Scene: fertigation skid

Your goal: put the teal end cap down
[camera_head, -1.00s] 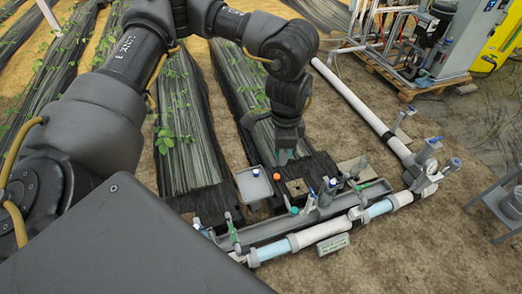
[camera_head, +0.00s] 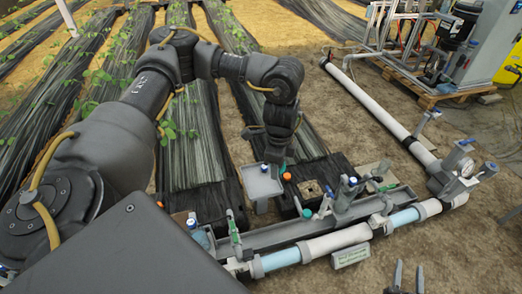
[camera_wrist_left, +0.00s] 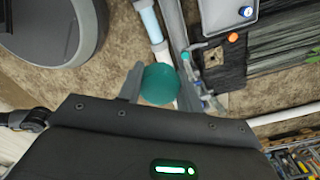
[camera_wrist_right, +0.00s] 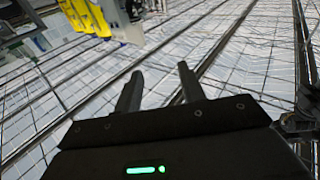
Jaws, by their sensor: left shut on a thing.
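The teal end cap (camera_wrist_left: 160,84) is a round teal disc in the left wrist view, held between the two fingers of my left gripper (camera_wrist_left: 158,88). In the head view my left gripper (camera_head: 275,158) points down behind the grey tray, near its back right corner; the cap cannot be made out there. A small teal piece (camera_head: 307,213) shows at the back edge of the grey trough. My right gripper (camera_head: 408,279) shows at the bottom right of the head view, fingers apart. In the right wrist view its fingers (camera_wrist_right: 159,85) are apart and empty.
The grey tray (camera_head: 261,187) holds a blue-topped item. An orange knob (camera_head: 287,176) is just right of it. The long grey trough (camera_head: 270,238) and the white and blue pipe (camera_head: 335,241) run across the front. Bare soil (camera_head: 400,235) lies right.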

